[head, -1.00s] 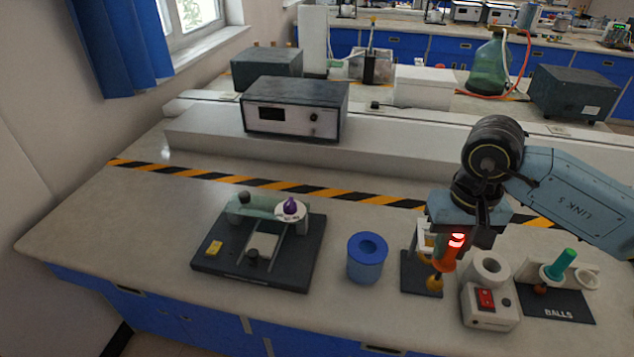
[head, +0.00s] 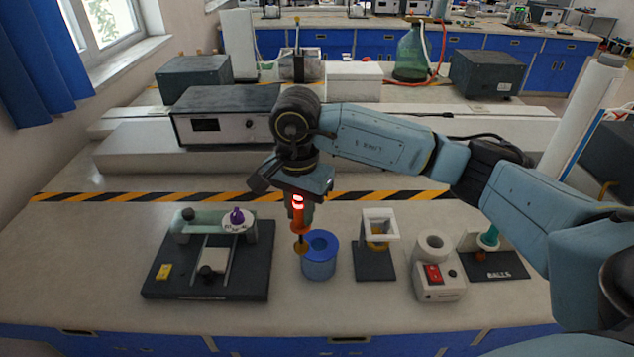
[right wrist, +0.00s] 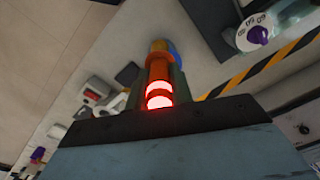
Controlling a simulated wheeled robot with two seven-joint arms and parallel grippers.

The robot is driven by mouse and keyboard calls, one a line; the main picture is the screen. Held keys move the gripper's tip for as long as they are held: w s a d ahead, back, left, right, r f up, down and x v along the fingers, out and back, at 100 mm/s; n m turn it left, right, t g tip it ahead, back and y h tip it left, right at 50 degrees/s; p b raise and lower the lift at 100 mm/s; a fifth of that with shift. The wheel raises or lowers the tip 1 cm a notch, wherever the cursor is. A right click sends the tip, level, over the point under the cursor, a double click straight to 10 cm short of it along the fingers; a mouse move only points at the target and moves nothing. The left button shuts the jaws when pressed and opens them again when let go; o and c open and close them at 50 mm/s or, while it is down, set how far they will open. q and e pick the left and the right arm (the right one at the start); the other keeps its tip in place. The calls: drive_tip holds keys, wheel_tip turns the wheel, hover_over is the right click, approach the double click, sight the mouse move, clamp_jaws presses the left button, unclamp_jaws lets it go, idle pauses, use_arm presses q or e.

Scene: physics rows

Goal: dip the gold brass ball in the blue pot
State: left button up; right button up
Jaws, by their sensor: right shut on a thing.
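My right gripper (head: 299,208) is shut on an orange-red handle (head: 299,220) with glowing red bands. The gold brass ball (head: 300,248) hangs at the handle's lower end. The blue pot (head: 320,266) is an upright cylinder with a round opening; the ball overlaps its left rim in the head view, and I cannot tell its exact height over it. In the right wrist view the ball (right wrist: 159,45) shows at the handle's end, with the pot (right wrist: 177,54) partly hidden behind it. My left gripper is not in view.
Left of the pot is a dark-based apparatus with a purple knob (head: 237,216). To the right are a white-topped stand (head: 375,267), a white box with a red switch (head: 438,283) and a dark "BALLS" base (head: 497,266). Striped tape (head: 100,199) crosses behind.

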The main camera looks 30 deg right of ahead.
drive_tip(key=m, duration=0.1)
drive_tip(key=d+m, duration=0.1)
drive_tip(key=m, duration=0.1)
drive_tip(key=w+m, duration=0.1)
drive_tip(key=m, duration=0.1)
drive_tip(key=shift+d+r, duration=0.2)
drive_tip(key=w+d+f+m, duration=0.2)
drive_tip(key=d+f+m, duration=0.1)
drive_tip(key=m, duration=1.4)
drive_tip(key=shift+d+f+b, duration=0.3)
drive_tip(key=shift+d+b, duration=0.15)
drive_tip(key=shift+d, duration=0.4)
drive_tip(key=shift+f, duration=0.15)
drive_tip(key=shift+f+b, duration=1.05)
drive_tip(key=shift+f, duration=0.4)
drive_tip(key=shift+f+b, duration=1.05)
drive_tip(key=shift+f, duration=0.45)
